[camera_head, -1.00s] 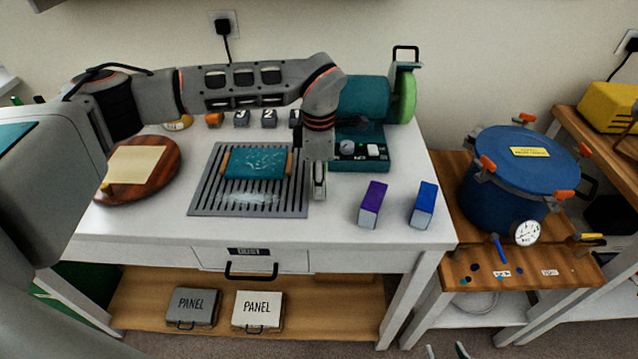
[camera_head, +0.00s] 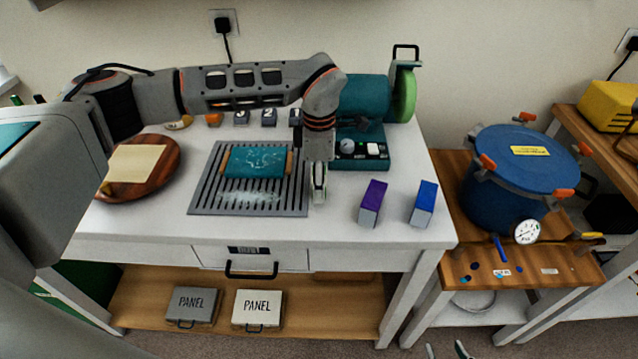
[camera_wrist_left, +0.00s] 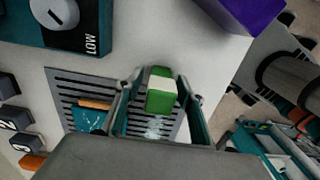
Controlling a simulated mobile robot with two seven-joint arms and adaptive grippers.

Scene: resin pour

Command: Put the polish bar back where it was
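The polish bar looks like the green bar with a white band (camera_wrist_left: 161,100), seen between my left fingers in the left wrist view. My left gripper (camera_head: 318,194) points down over the white table, between the slotted grate and the purple bar, and appears shut on the green bar. In the head view its fingers mostly hide the bar, so contact with the table cannot be judged. A purple bar (camera_head: 372,203) and a blue bar (camera_head: 423,204) stand to its right. My right gripper (camera_head: 447,351) shows only its separated fingertips at the bottom edge.
A teal block (camera_head: 256,162) lies on the slotted grate (camera_head: 205,199). A teal machine with a green wheel (camera_head: 404,92) stands behind the bars. A round wooden board (camera_head: 166,177) is at the left. A blue pot (camera_head: 506,185) stands right of the table.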

